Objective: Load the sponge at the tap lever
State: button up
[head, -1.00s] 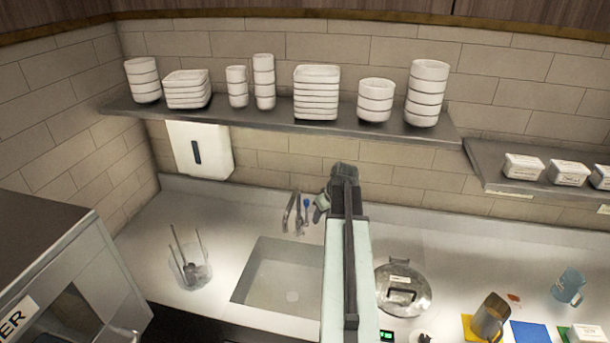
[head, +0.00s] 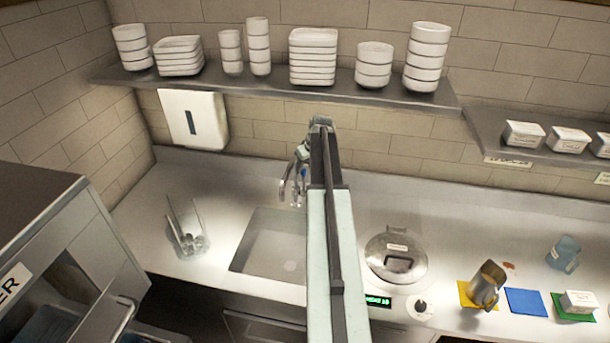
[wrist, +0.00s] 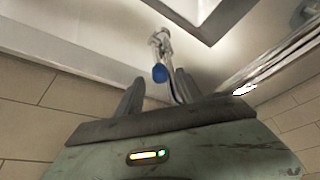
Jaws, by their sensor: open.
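The tap (head: 284,188) stands behind the sink (head: 252,262), partly covered by my arm in the head view. Its blue-ended lever (head: 303,173) shows just below my gripper (head: 301,154). In the wrist view the blue lever end (wrist: 160,73) lies between the fingertips of my open gripper (wrist: 160,80), in line with the gap. The metal tap body (wrist: 160,42) is beyond it. I cannot tell whether the fingers touch the lever. Nothing is held. I cannot make out a sponge in either view.
A clear container with utensils (head: 187,240) stands left of the sink. A lidded round pot (head: 396,258) is right of my arm. A metal jug (head: 487,285) and coloured mats (head: 526,302) lie farther right. A shelf of white bowls (head: 260,88) runs above.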

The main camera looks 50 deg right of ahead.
jog(key=shift+b+x, duration=0.4)
jog(key=shift+x, duration=0.55)
grip_shut()
dwell(0.7)
